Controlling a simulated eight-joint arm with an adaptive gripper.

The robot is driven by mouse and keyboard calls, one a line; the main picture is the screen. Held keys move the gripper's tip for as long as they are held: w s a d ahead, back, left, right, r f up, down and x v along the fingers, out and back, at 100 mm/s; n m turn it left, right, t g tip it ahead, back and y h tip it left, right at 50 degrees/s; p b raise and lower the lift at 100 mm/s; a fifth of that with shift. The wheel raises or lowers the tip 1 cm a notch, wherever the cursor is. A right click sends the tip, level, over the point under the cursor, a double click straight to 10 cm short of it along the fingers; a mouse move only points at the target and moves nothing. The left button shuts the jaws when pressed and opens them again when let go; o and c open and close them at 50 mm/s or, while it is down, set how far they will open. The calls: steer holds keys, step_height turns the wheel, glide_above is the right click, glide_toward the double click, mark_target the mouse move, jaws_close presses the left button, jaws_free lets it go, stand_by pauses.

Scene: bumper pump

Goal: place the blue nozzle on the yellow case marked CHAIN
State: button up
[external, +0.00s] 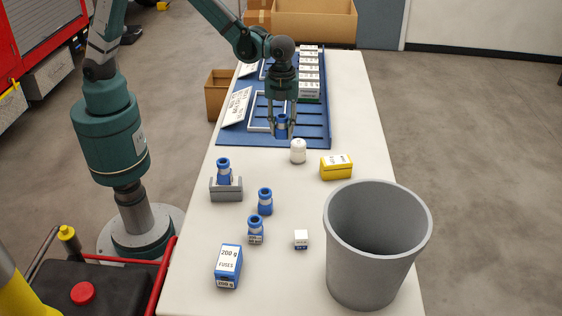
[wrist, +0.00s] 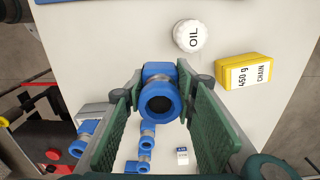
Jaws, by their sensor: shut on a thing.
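My gripper (external: 282,122) is shut on a blue nozzle (external: 282,128), held above the table near the front edge of the blue rack. In the wrist view the held nozzle (wrist: 160,98) sits between the two green fingers, its round open end facing the camera. The yellow case (external: 336,168) stands on the table to the right of my gripper and nearer the camera. Its label reads CHAIN in the wrist view (wrist: 243,72). Its top looks bare. The nozzle is apart from the case.
A white OIL bottle (external: 298,151) stands between my gripper and the yellow case. A large grey bin (external: 372,270) stands in front of the case.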

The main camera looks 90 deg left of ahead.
step_height(320, 180, up, 3)
steer(key=p, duration=0.4)
glide_above(337, 160)
steer(key=shift+r, duration=0.15)
steer(key=shift+f+b, duration=0.55)
steer(key=shift+f, duration=2.6)
steer(key=shift+f, duration=0.1)
steer(key=shift+f, duration=1.75)
steer(key=shift+f, duration=0.15)
steer(key=o, duration=1)
